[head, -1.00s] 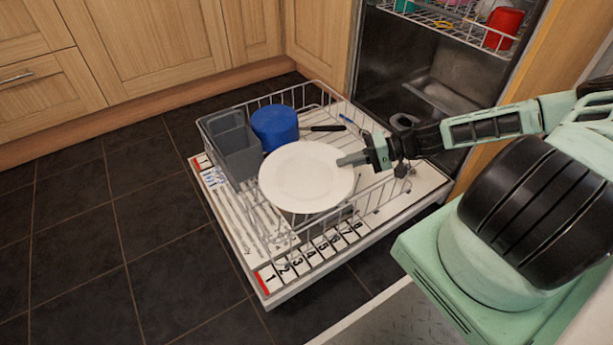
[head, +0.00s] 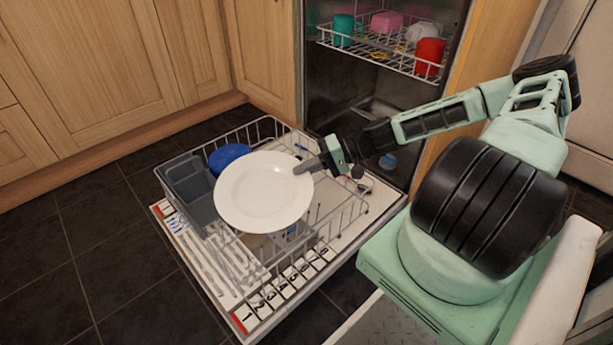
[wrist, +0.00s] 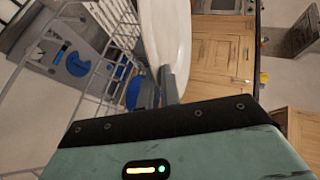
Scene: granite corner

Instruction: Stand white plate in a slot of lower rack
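The white plate (head: 262,193) is above the lower rack (head: 350,215) in the head view, its face tilted up toward the camera. My gripper (head: 306,166) is shut on the plate's right rim. In the wrist view the plate (wrist: 168,40) shows nearly edge-on, with the fingers (wrist: 160,90) at its near edge. The lower rack is pulled out on the open dishwasher door (head: 380,205). Numbered marks from 1 up to 8 run along its front edge. The plate hides part of the rack's middle and some tines.
A grey cutlery basket (head: 190,192) stands at the rack's left. A blue item (head: 229,156) sits behind the plate, partly hidden. The upper rack (head: 385,58) holds a teal cup (head: 343,30), a red cup (head: 429,56) and other items. Wooden cabinets (head: 110,70) stand behind. Tines near the front right are bare.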

